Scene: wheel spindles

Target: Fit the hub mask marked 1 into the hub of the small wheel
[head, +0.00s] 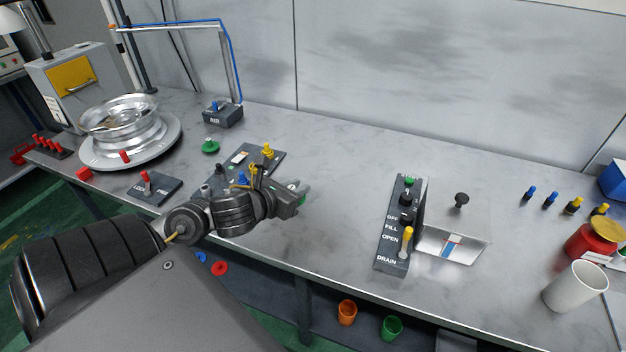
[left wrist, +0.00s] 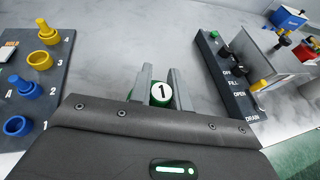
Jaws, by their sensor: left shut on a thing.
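The hub mask marked 1 (left wrist: 161,93) is a small green piece with a white round face and a black 1. My left gripper (left wrist: 160,84) is shut on it, with a finger on either side, in the left wrist view. In the head view the left gripper (head: 300,190) is over the table, right of the numbered board; the mask is too small to make out there. A silver wheel (head: 122,122) lies on a round grey plate (head: 92,158) at the far left, apart from the gripper. Its hub is hard to make out. My right gripper is not in view.
The numbered board (left wrist: 30,62) holds blue and yellow pieces. The drain panel (head: 400,225) is to the right. The back middle of the table is clear.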

